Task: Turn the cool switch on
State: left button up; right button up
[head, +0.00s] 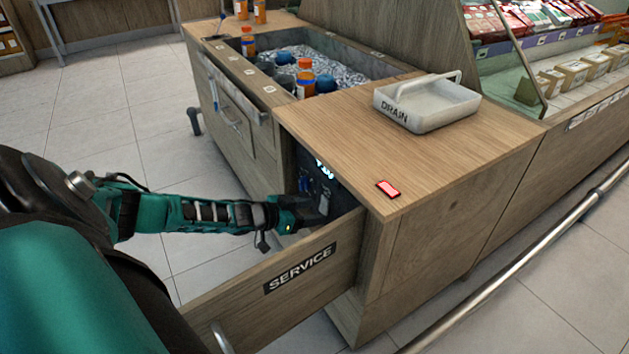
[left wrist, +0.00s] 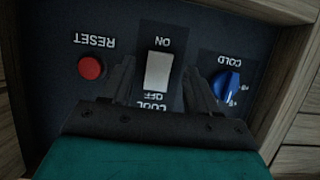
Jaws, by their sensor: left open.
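The cool switch (left wrist: 158,72) is a white rocker on a dark panel (left wrist: 60,125) in the left wrist view. Its labels appear upside down, ON above it and COOL OFF below, partly hidden by my gripper. My left gripper (left wrist: 160,68) is open, with one finger on each side of the switch. I cannot tell whether it touches the switch or which way the rocker is set. In the head view my left gripper (head: 312,208) reaches into the cabinet opening in front of the dark panel (head: 308,160), hiding the switch. My right gripper is not in view.
A red RESET button (left wrist: 90,68) and a blue COLD knob (left wrist: 226,83) flank the switch. The open SERVICE door (head: 335,277) stands just below my left arm. The counter (head: 330,130) holds a white DRAIN tray (head: 440,115) and a small red object (head: 388,189).

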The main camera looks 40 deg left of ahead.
pick_arm(q)
jog(key=shift+x, duration=0.75)
jog(key=shift+w, duration=0.15)
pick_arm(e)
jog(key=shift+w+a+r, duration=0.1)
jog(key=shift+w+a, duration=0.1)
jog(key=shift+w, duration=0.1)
pick_arm(q)
jog(key=c, duration=1)
jog(key=shift+f+t, duration=0.3)
jog(key=shift+t, duration=0.2)
jog(key=shift+c, duration=0.2)
jog(key=shift+w+f+t+h, duration=0.15)
jog(key=shift+t+h, duration=0.25)
jog(key=shift+t, duration=0.6)
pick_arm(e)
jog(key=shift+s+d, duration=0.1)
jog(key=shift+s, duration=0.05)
